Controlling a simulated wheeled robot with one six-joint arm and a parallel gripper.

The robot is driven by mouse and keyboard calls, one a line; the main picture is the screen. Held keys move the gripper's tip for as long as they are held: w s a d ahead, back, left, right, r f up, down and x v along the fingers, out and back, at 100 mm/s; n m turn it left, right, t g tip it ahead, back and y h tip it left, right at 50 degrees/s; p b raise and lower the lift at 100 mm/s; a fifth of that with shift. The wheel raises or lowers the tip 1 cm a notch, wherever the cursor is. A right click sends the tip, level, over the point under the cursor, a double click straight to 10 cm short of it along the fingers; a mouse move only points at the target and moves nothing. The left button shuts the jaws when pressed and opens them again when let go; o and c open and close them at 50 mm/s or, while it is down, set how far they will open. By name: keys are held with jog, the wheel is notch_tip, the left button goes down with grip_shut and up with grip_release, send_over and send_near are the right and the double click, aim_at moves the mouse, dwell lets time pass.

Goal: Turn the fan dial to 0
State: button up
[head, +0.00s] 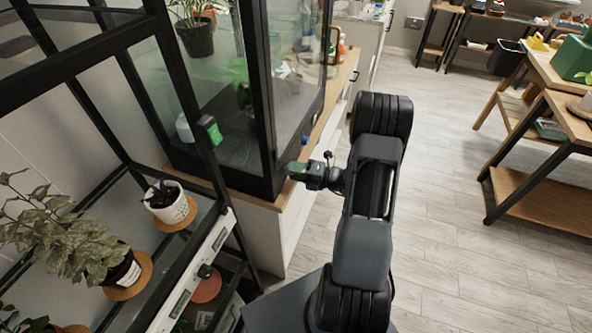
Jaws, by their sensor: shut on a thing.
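My gripper (304,171) is at the front corner of the black-framed glass cabinet, low beside its post. It is shut on a small green thing (296,167); its shape is mostly hidden, and I cannot tell whether it is fixed to the cabinet or is a dial. A black round dial (205,271) is on the long white panel (188,285) along the shelf front at lower left, well apart from my gripper. Its markings are too small to read, so I cannot tell whether it is the fan dial or its setting.
A blue knob (305,140) is on the cabinet just above my gripper. A small green-faced box (209,130) is on the shelf frame. Potted plants stand on the shelf, including a white pot (170,206). The floor (450,220) to the right is clear up to the wooden bench (545,190).

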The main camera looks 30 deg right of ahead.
jog(key=n+b, duration=0.7)
jog(key=n, duration=0.1)
jog(key=n+t+h+b, duration=0.1)
jog(key=n+b, duration=0.6)
jog(key=n, duration=0.2)
jog(key=n+t+b, duration=0.1)
jog(key=n+b, duration=0.6)
jog(key=n, duration=0.1)
jog(key=shift+f+n+h, duration=0.2)
jog(key=shift+n+h, duration=0.1)
jog(key=shift+r+b, duration=0.1)
jog(key=shift+b, duration=0.2)
jog(key=o, duration=0.9)
jog(key=p+v, duration=0.2)
jog(key=v, duration=1.1)
jog(key=shift+s+d, duration=0.2)
jog(key=shift+s, duration=0.15)
